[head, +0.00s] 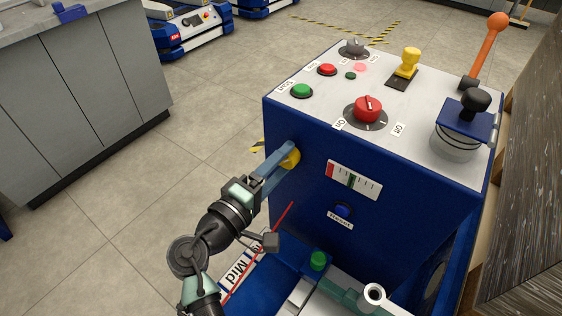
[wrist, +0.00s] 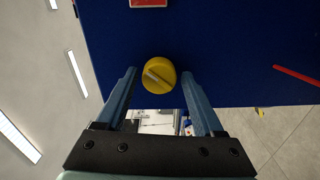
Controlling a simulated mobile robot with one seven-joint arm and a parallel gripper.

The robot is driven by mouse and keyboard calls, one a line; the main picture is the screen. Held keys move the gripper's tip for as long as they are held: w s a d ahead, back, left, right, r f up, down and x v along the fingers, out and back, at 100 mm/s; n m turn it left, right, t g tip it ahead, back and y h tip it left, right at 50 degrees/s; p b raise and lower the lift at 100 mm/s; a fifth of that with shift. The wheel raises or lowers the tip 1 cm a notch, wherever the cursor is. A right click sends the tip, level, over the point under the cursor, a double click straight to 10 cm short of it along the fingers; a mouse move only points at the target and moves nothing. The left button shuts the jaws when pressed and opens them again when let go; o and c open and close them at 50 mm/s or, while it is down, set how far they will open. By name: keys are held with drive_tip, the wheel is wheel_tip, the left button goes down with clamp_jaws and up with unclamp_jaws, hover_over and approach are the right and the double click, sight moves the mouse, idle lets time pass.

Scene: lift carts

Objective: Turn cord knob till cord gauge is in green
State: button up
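The yellow cord knob (head: 291,158) is on the blue front panel, near its left edge. In the wrist view, the knob (wrist: 160,81) shows a pale pointer line lying aslant. My gripper (head: 284,155) is at the knob; in the wrist view its fingers (wrist: 158,74) are open, one on each side of the knob, with small gaps. The cord gauge (head: 367,186) is right of the knob, white with dark ticks, a green band near the middle and a red block at its left end. I cannot make out a separate needle.
A blue Reset button (head: 343,210) is below the gauge. The cart top (head: 325,105) carries red and green buttons, a red rotary switch (head: 368,108), a yellow lever (head: 407,63) and an orange-handled lever (head: 487,45). A thin red line (head: 262,249) crosses below my gripper. A grey cabinet (head: 85,85) stands left.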

drive_tip(key=shift+o, duration=0.6)
drive_tip(key=p+v, duration=0.2)
drive_tip(key=v, duration=1.1)
drive_tip(key=w+d+r+m+t+y, duration=0.25)
drive_tip(key=w+r, duration=0.25)
drive_tip(key=r, duration=0.6)
drive_tip(key=w+d+r+m+t+y, duration=0.1)
drive_tip(key=w+d+r+m+y, duration=0.2)
drive_tip(key=r, duration=0.7)
drive_tip(key=s+d+r+m+t+y, duration=0.1)
drive_tip(key=s+r+t+y, duration=0.2)
drive_tip(key=r, duration=0.6)
drive_tip(key=s+d+r+m+t, duration=0.1)
drive_tip(key=s+r+m+t, duration=0.15)
drive_tip(key=s+r, duration=0.5)
drive_tip(key=s+d+r+m+t+y, duration=0.15)
drive_tip(key=r+t, duration=0.25)
drive_tip(key=r, duration=0.7)
wheel_tip(320, 180, up, 30)
drive_tip(key=a+p, duration=0.1)
drive_tip(key=p, duration=3)
drive_tip(key=shift+a+n+y, duration=0.2)
drive_tip(key=shift+n+y, duration=0.1)
drive_tip(key=shift+n, duration=0.15)
